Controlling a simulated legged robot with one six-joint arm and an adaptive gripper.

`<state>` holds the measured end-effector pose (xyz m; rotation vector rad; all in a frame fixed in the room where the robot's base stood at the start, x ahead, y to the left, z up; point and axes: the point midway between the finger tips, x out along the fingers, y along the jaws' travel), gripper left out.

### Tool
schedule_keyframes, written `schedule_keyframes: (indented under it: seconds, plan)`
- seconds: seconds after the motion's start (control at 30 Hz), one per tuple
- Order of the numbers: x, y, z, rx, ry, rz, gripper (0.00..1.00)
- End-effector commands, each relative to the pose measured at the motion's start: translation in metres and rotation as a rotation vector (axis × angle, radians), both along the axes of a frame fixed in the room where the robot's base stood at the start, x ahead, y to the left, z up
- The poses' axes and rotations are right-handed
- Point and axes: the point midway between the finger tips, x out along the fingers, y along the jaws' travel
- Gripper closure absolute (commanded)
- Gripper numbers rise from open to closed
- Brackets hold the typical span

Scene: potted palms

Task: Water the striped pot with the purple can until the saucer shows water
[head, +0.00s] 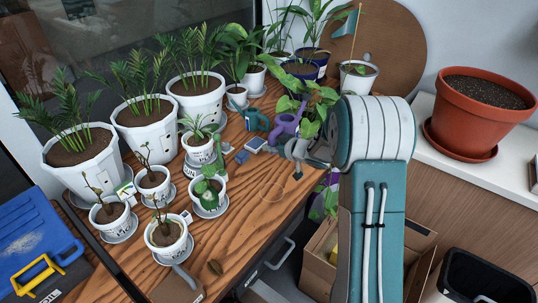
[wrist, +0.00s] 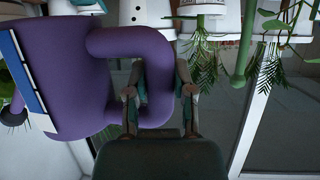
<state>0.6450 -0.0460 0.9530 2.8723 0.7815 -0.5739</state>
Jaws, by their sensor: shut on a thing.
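The purple can (head: 286,126) is in the middle of the head view, above the back right part of the wooden table. In the wrist view the purple can (wrist: 75,75) fills the left side, with its looped handle between my fingers. My gripper (wrist: 158,92) is shut on this handle; in the head view my gripper (head: 292,156) is partly hidden by my arm. I cannot tell from the head view whether the can's base touches the table. Several white pots with dark markings stand on saucers; I cannot make out which is striped. No water shows clearly in any saucer.
A teal can (head: 256,121) stands left of the purple can. Small blue items and a white-edged box (head: 255,144) lie nearby. Large palm pots (head: 147,130) line the left edge. Bare wood (head: 245,205) is free in the front middle. A terracotta pot (head: 481,110) stands right.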

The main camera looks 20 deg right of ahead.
Motion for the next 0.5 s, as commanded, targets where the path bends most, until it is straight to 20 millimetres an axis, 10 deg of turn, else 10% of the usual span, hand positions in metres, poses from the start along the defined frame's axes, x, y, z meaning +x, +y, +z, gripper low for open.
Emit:
schedule_keyframes:
  seconds: [0.5]
  plan:
    - [0.002,0.000,-0.031,0.048,0.040,0.007,1.00]
